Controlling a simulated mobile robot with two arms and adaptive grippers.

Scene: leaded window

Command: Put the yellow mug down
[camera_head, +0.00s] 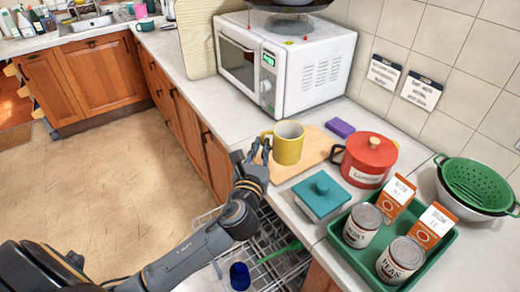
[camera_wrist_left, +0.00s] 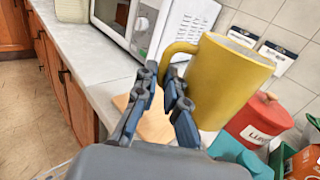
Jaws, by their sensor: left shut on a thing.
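The yellow mug (camera_head: 288,148) is upright over the left part of the wooden board (camera_head: 310,156), its handle towards my left gripper. My left gripper (camera_head: 259,150) is at the mug's left side, shut on its handle. In the left wrist view the mug (camera_wrist_left: 225,82) looms large to the right of the fingertips (camera_wrist_left: 168,88), and the handle's lower end passes behind them. The board (camera_wrist_left: 152,125) shows below. I cannot tell whether the mug's base touches the board. My right gripper is not in view.
A red pot (camera_head: 368,160) and a purple sponge-like block (camera_head: 340,128) are close right of the board. A teal box (camera_head: 322,195) is in front. A green tray (camera_head: 345,260) holds cans and cartons. A white microwave (camera_head: 315,75) stands behind. An open dish rack (camera_head: 265,265) is below.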

